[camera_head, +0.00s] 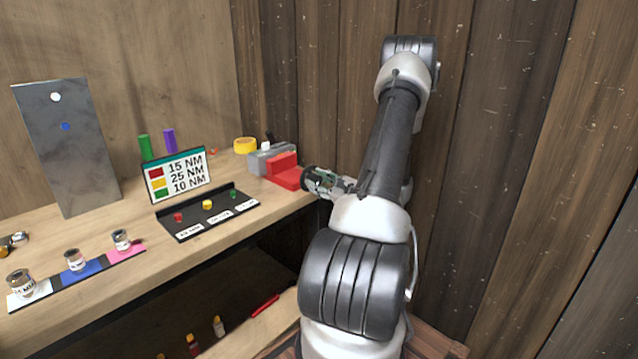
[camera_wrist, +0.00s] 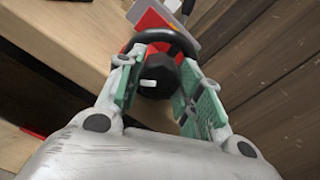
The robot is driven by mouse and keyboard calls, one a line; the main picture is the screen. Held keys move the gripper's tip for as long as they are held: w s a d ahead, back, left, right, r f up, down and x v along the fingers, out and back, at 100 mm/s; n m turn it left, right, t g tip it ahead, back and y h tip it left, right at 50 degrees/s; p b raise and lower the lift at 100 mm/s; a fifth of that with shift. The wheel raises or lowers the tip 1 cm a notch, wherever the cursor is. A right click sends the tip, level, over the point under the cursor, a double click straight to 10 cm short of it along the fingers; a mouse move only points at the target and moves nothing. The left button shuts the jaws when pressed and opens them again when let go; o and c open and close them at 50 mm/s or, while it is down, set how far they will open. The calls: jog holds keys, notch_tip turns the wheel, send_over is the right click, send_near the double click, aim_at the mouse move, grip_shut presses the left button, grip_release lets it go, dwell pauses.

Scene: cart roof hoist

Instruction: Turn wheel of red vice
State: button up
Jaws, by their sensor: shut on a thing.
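The red vice (camera_head: 284,172) sits at the right end of the wooden workbench; its red body also shows at the top of the wrist view (camera_wrist: 150,18). Its black wheel (camera_wrist: 172,38) faces my gripper, with a dark hub and a small pale peg in front. My gripper (camera_wrist: 158,70) has its green-padded fingers on either side of the wheel's hub and is shut on the wheel. In the head view my gripper (camera_head: 314,181) meets the vice's right side, and the wheel is mostly hidden there.
A torque sign (camera_head: 177,175) and a black tray (camera_head: 200,220) with small coloured pieces stand left of the vice. Yellow tape (camera_head: 245,145) and a grey block (camera_head: 268,157) are behind it. Wooden walls (camera_head: 500,130) rise behind and to the right of my arm.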

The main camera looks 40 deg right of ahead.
jog(key=m, duration=0.5)
jog(key=shift+m, duration=0.3)
jog(key=m, duration=1.2)
jog(key=shift+d+m, duration=0.1)
jog(key=shift+m, duration=0.2)
jog(key=m, duration=0.5)
jog(key=shift+m, duration=0.4)
jog(key=o, duration=1)
jog(key=shift+o, duration=0.2)
jog(key=s, duration=1.2)
jog(key=shift+d, duration=0.45)
